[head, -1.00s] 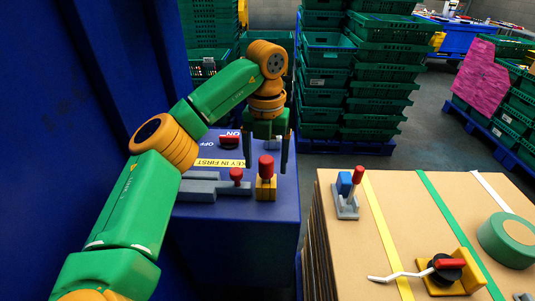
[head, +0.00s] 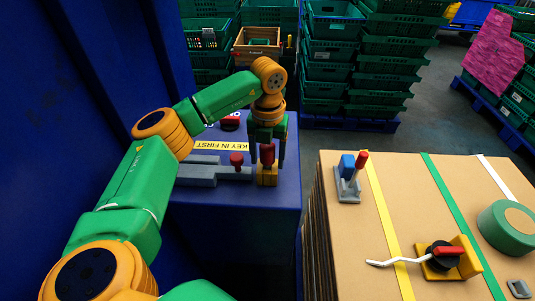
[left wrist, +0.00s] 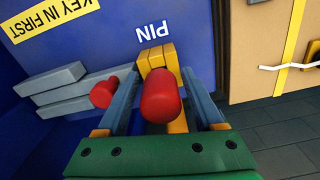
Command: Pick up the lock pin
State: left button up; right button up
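The lock pin has a red cylindrical knob (head: 268,153) and stands upright in a yellow block (head: 267,178) on the blue cabinet top (head: 240,208). In the left wrist view the red knob (left wrist: 161,96) fills the space between the fingers, with the yellow block (left wrist: 158,57) behind it, beside the label "PIN". My left gripper (head: 267,161) is open and points down, one finger on each side of the knob. Gaps show between knob and fingers in the left wrist view. My right gripper is not in view.
A second red knob (head: 236,159) on grey bars (head: 200,174) stands close left of the pin. A red-handled switch (head: 230,122) lies behind. A cardboard stack (head: 400,215) with a blue-and-red latch (head: 350,178) is to the right, across a gap.

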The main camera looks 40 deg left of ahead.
pick_arm(q)
jog(key=shift+s+d+r, duration=0.1)
grip_shut()
